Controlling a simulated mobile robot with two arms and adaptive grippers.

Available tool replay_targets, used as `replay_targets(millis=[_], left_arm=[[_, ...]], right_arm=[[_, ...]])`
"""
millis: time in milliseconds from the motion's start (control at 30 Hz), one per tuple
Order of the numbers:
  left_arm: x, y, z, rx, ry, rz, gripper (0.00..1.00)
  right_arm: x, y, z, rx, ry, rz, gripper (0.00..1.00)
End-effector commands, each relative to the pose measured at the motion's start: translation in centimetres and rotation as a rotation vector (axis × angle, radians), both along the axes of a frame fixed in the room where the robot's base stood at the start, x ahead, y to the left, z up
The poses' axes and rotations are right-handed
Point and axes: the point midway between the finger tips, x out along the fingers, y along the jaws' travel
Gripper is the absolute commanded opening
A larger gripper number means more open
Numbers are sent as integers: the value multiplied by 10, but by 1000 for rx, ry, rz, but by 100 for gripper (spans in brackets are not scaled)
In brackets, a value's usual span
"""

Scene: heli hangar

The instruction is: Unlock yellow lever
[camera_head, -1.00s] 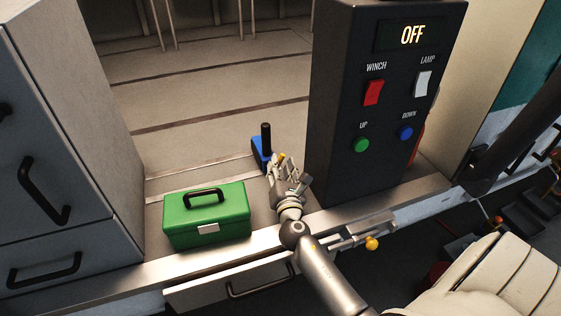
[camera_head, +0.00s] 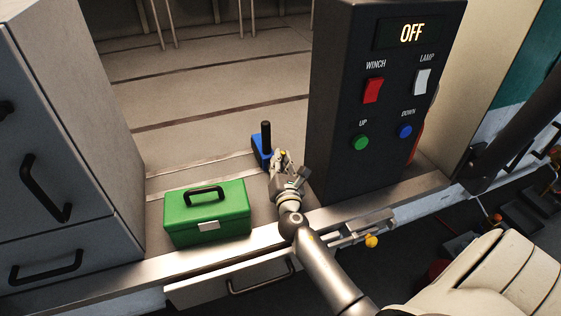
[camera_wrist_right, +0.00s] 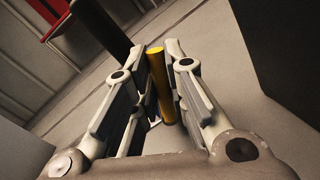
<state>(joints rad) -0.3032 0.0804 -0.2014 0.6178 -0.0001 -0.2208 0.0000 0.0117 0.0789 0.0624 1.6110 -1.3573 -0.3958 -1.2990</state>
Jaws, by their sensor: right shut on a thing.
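The yellow lever (camera_wrist_right: 161,88) is a thin upright rod between the fingers of my right gripper (camera_wrist_right: 165,75) in the right wrist view. The gripper is shut on it. In the head view my right gripper (camera_head: 281,158) is beside a blue base (camera_head: 259,153) with a black upright handle (camera_head: 266,137). Only a bit of yellow (camera_head: 284,153) shows at the fingertips there; the fingers hide most of the lever. My left gripper is not in view.
A green toolbox (camera_head: 207,212) stands left of my right arm. The dark control box (camera_head: 340,150) stands close on the right. A grey cabinet (camera_head: 60,150) is at the left. A yellow knob (camera_head: 371,241) sits on a metal bracket below the ledge. The floor behind is clear.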

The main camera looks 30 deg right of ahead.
Motion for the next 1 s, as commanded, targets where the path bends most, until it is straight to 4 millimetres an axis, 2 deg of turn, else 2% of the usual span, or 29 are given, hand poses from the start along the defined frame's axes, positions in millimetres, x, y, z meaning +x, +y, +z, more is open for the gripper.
replay_targets(millis=[167,400,500,800,833,1000], left_arm=[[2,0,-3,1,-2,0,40],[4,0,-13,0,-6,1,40],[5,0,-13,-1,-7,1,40],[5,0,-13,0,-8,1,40],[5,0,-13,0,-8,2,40],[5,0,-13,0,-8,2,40]], right_arm=[[1,2,-1,-48,12,1,0],[4,18,1,-343,82,2,0],[5,21,2,-415,100,1,0],[5,22,3,-434,106,0,0],[5,22,3,-434,106,0,16],[5,22,3,-433,105,0,35]])
